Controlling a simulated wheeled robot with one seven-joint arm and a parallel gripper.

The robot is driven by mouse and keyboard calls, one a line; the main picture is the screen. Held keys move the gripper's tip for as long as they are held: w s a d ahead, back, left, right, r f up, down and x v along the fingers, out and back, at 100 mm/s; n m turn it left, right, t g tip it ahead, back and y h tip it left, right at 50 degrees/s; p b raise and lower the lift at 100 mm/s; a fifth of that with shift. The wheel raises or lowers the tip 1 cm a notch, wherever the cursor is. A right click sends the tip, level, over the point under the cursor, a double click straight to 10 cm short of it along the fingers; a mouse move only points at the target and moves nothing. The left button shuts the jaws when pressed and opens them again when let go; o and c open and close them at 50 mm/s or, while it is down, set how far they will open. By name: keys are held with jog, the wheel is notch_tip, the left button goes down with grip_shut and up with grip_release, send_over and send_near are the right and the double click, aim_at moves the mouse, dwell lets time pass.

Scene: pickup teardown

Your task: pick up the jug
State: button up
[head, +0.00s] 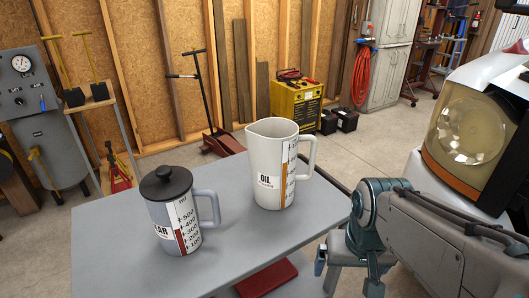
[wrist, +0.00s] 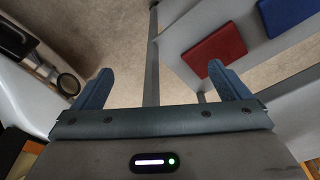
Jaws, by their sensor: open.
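Two measuring jugs stand upright on a grey table (head: 110,270) in the head view. The white jug (head: 262,160), marked OIL, has an open top and a handle on its right. The grey jug (head: 160,220) has a black lid and a right-hand handle, and stands nearer on the left. My gripper (head: 347,276) is beside the table's right edge, lower right of the white jug and apart from both jugs. In the wrist view my gripper (wrist: 160,75) is open, with nothing between its fingers. Neither jug shows in the wrist view.
A red flat item (head: 267,278) lies below the tabletop; it also shows in the wrist view (wrist: 213,53) near a blue one (wrist: 292,14). A white vehicle with a large headlight (head: 468,125) stands at right. Tabletop space between the jugs is clear.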

jog(key=w+a+r+m+h+p, duration=0.1)
jog(key=w+a+r+m+p, duration=0.15)
jog(key=r+p, duration=0.4)
jog(key=w+a+r+m+g+p, duration=0.15)
jog(key=w+r+p, duration=0.25)
jog(key=r, duration=0.5)
jog(key=w+a+r+m+t+h+p, duration=0.1)
jog(key=w+a+r+m+p, duration=0.15)
jog(key=r+p, duration=0.4)
jog(key=m+h+b, duration=0.2)
jog(key=m+h, duration=0.1)
jog(key=m, duration=0.7)
send_near(279, 123)
jog(key=s, duration=0.4)
jog(key=shift+g, duration=0.45)
jog(key=x, duration=0.7)
jog(key=shift+w+d+f, duration=0.2)
jog(key=shift+w+d, duration=0.05)
jog(key=shift+d, duration=0.3)
jog(key=shift+y, duration=0.3)
jog(key=shift+a+p+x, duration=0.15)
jog(key=shift+p+x, duration=0.3)
jog(key=shift+x, duration=0.8)
jog(key=shift+a+p+x, duration=0.15)
jog(key=shift+p+x, duration=0.3)
jog(key=shift+x, duration=0.85)
jog(key=shift+a+f, duration=0.1)
jog(key=shift+w, duration=0.1)
jog(key=c, duration=2)
